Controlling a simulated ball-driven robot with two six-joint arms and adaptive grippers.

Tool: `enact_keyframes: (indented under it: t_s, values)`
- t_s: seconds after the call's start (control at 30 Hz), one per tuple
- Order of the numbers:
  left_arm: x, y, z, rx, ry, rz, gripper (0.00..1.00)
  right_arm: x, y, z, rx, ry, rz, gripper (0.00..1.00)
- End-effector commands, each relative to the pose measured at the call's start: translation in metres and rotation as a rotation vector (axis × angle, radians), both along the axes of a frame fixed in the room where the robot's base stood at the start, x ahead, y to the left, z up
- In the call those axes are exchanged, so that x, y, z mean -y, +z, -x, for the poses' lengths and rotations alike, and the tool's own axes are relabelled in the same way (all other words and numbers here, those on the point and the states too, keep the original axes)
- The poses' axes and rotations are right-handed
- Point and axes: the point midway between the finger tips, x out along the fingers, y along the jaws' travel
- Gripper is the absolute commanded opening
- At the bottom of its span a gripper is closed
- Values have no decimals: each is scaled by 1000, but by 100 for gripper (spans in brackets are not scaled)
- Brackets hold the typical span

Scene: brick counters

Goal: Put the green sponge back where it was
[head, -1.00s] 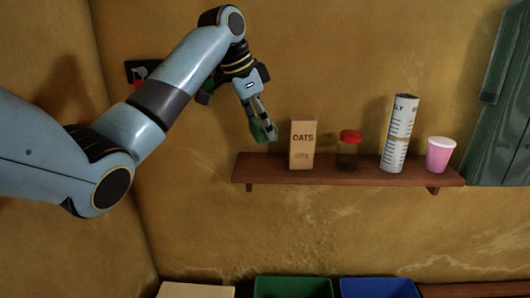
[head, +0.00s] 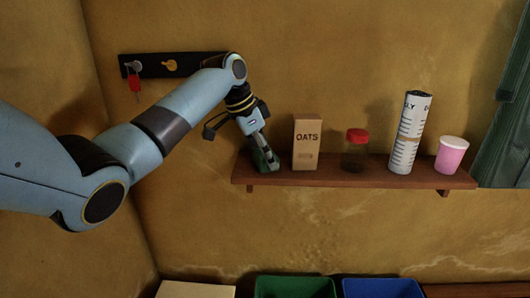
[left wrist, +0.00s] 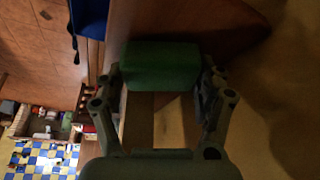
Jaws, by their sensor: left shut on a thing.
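The green sponge (left wrist: 162,66) is between the fingers of my left gripper (left wrist: 160,85) in the left wrist view. In the head view my left gripper (head: 265,165) is shut on it at the left end of the wooden shelf (head: 350,177), left of the oats box. The sponge is mostly hidden by the fingers there. It is at about the height of the shelf top; I cannot tell whether it touches the board. My right gripper is not in view.
On the shelf stand an oats box (head: 306,142), a red-lidded jar (head: 356,150), a rolled newspaper (head: 409,133) and a pink cup (head: 451,156). A key rack (head: 190,64) hangs on the wall. Green (head: 295,287) and blue (head: 382,288) bins stand below.

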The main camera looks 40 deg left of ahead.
Motion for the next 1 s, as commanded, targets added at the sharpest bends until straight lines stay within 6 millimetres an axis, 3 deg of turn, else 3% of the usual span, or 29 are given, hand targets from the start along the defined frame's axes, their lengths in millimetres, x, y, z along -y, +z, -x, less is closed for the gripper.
enact_keyframes:
  t_s: [0.1, 0.13, 0.33, 0.67, 0.77, 1.0]
  values:
    - [0, 0, 0, -1, 0, 1, 45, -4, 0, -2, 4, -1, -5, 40]
    - [0, 0, 0, -1, 0, 1, 72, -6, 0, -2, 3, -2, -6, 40]
    - [0, 0, 0, -1, 0, 1, 96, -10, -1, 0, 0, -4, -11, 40]
    - [-1, 4, 1, 0, -1, 0, 96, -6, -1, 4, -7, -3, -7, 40]
    - [-4, 16, 5, 3, -1, 0, 96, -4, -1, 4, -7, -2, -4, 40]
    - [-17, 65, 21, 3, 0, -4, 96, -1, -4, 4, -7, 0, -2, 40]
